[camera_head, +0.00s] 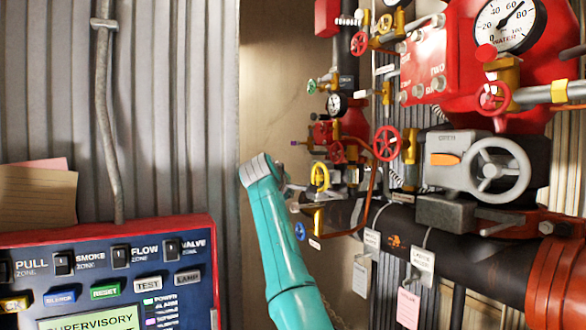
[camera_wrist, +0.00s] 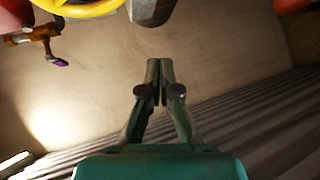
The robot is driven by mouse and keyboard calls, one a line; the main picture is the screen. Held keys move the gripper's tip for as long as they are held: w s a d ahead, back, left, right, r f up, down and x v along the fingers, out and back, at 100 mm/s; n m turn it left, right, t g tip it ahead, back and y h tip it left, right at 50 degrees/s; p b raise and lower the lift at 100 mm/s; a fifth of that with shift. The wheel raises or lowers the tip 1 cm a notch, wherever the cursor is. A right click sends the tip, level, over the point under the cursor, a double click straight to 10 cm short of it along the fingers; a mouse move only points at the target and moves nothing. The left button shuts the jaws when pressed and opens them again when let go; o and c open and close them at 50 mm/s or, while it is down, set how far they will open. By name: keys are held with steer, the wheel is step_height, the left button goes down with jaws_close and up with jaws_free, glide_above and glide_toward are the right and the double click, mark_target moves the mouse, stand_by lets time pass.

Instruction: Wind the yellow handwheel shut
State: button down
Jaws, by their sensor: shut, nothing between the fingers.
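The yellow handwheel (camera_head: 320,176) stands on a small valve on the pipework, just right of my arm's end in the head view. In the wrist view, part of the yellow handwheel (camera_wrist: 85,9) shows at the top left, cut off by the frame edge. My gripper (camera_wrist: 159,64) is shut and empty, its fingertips close together. The tips are apart from the wheel, below and to the right of it in the wrist view. In the head view my arm's wrist hides most of the gripper.
Red handwheels (camera_head: 387,143), a blue handwheel (camera_head: 300,231) and a grey handwheel (camera_head: 499,171) crowd the pipework. A dark pipe (camera_head: 450,250) with hanging tags runs to the right. A red-framed control panel (camera_head: 105,275) stands at left. A brass fitting with a purple tip (camera_wrist: 40,38) is near the wheel.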

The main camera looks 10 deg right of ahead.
glide_toward(315, 169)
steer(key=w+a+f, duration=0.2)
steer(key=w+a, duration=0.2)
steer(key=shift+s+d+f, duration=0.5)
steer(key=shift+d, duration=0.6)
steer(key=shift+s+d+f, duration=0.45)
steer(key=shift+s+d, duration=0.05)
steer(key=shift+d, duration=0.65)
steer(key=shift+s+d+f, duration=0.45)
steer(key=shift+d+f, duration=0.05)
steer(key=shift+d, duration=0.6)
steer(key=shift+w+a+r, duration=0.1)
steer(key=shift+w+r, duration=0.2)
steer(key=shift+r, duration=0.35)
steer(key=shift+w+a+r, duration=0.1)
steer(key=shift+w+r, duration=0.2)
steer(key=shift+r, duration=0.3)
steer(key=shift+w+a+r, duration=0.1)
steer(key=shift+w+r, duration=0.05)
steer(key=shift+w, duration=0.1)
steer(key=shift+w+a, duration=0.2)
steer(key=shift+w, duration=0.45)
steer(key=shift+w+a, duration=0.25)
steer(key=shift+w, duration=0.45)
steer(key=shift+d, duration=0.2)
steer(key=shift+w+d, duration=0.15)
steer(key=shift+d, duration=0.15)
steer(key=shift+s, duration=0.2)
